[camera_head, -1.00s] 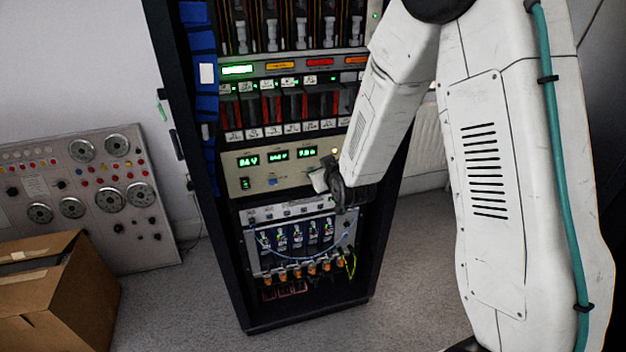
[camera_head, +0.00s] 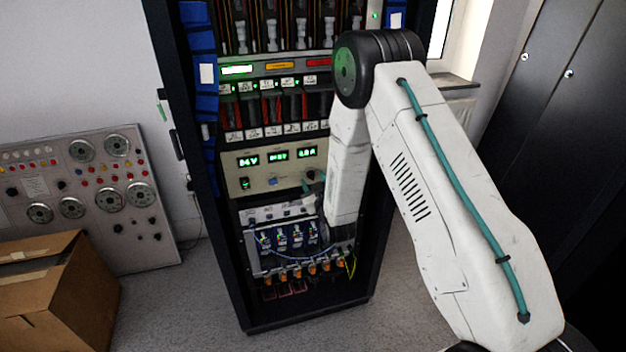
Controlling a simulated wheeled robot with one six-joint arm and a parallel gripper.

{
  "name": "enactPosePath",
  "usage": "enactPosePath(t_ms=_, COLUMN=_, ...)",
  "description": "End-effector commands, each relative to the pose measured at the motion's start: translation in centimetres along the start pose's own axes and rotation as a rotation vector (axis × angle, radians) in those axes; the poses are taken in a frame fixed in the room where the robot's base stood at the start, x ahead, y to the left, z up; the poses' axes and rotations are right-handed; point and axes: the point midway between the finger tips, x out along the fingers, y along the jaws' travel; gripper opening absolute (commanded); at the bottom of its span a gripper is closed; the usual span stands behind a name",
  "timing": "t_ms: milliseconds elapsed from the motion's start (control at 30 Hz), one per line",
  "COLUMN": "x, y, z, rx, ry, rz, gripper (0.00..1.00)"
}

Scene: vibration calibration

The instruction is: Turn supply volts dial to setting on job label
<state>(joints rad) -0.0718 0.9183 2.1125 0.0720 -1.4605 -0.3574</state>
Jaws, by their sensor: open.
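The beige supply panel (camera_head: 235,168) sits in the middle of the dark rack, with three lit green displays (camera_head: 277,157). The left display seems to read 04V; the others are hard to read. A small dark knob (camera_head: 310,174) shows at the panel's right; whether it is the volts dial I cannot tell. My gripper (camera_head: 316,187) is open in front of the panel's lower right, close to this knob, mostly hidden by my forearm. Contact cannot be made out. A white label (camera_head: 206,73) hangs on the rack's blue left side; its writing is unreadable, and I cannot tell if it is the job label.
Below the panel is a wired module (camera_head: 283,240) with blue units and loose cables. Breaker rows (camera_head: 272,105) fill the rack above. A cardboard box (camera_head: 45,300) and a gauge console (camera_head: 90,185) stand left. Dark cabinets (camera_head: 550,110) stand right. Floor before the rack is clear.

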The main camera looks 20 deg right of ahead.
Motion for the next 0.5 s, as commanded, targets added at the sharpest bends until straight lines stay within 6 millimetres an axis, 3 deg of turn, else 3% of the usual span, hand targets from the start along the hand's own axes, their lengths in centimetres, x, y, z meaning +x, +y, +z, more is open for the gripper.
enactPosePath(t_ms=133, x=1.12, y=0.03, z=-0.03, rx=0.000, ry=0.000, rz=0.000, gripper=0.46)
enactPosePath(t_ms=400, x=1.31, y=0.03, z=-0.02, rx=0.000, ry=0.000, rz=0.000, gripper=0.46)
enactPosePath(t_ms=500, x=1.30, y=0.03, z=-0.02, rx=0.000, ry=0.000, rz=0.000, gripper=0.21)
